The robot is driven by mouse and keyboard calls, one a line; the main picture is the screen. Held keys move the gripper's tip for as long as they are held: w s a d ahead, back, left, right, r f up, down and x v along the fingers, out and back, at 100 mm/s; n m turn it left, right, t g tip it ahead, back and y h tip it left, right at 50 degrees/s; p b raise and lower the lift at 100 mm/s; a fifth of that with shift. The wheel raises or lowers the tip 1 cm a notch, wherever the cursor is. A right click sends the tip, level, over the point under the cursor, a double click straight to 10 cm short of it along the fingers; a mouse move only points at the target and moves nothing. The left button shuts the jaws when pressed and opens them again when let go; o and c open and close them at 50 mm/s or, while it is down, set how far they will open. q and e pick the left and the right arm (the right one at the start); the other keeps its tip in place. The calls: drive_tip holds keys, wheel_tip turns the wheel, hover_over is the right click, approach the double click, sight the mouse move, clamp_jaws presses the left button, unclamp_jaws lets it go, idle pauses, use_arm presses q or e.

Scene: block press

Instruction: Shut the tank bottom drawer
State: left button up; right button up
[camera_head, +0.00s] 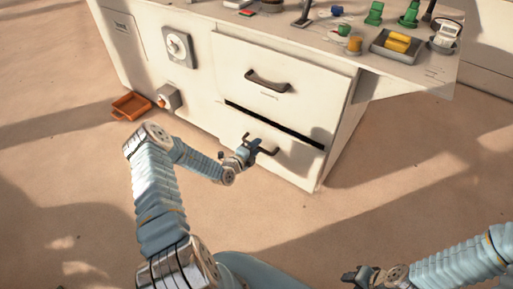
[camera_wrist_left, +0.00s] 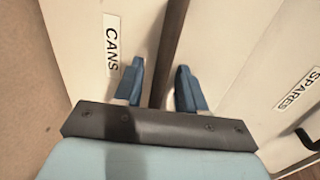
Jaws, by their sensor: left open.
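The white tank cabinet has a bottom drawer (camera_head: 291,160) low on its front, with a dark bar handle (camera_head: 268,151). A dark gap (camera_head: 275,125) runs along the drawer's top edge, so it appears to stand slightly out. My left gripper (camera_head: 245,154) is open at the left part of this handle; I cannot tell if it touches. In the left wrist view, the open blue fingers (camera_wrist_left: 158,88) straddle the dark gap beside the "CANS" label (camera_wrist_left: 112,42). The drawer's handle is hidden there. My right gripper (camera_head: 356,276) is low in the picture, away from the cabinet, its jaw state unclear.
The upper drawer (camera_head: 285,62) has its own handle (camera_head: 267,81) and looks flush. Its "SPARES" label shows in the left wrist view (camera_wrist_left: 297,89). An orange tray (camera_head: 131,106) lies on the floor at left. Small objects crowd the top. Floor before the cabinet is clear.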

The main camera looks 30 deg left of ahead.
use_arm(q)
drive_tip(key=shift+w, duration=0.5)
drive_tip(key=shift+c, duration=0.3)
drive_tip(key=shift+f, duration=0.1)
clamp_jaws()
drive_tip(key=x, duration=0.2)
drive_tip(key=b+x, duration=0.1)
drive_tip(key=shift+w+r, duration=0.4)
drive_tip(key=shift+w, duration=0.05)
drive_tip(key=shift+o, duration=0.3)
unclamp_jaws()
drive_tip(key=shift+w, duration=0.1)
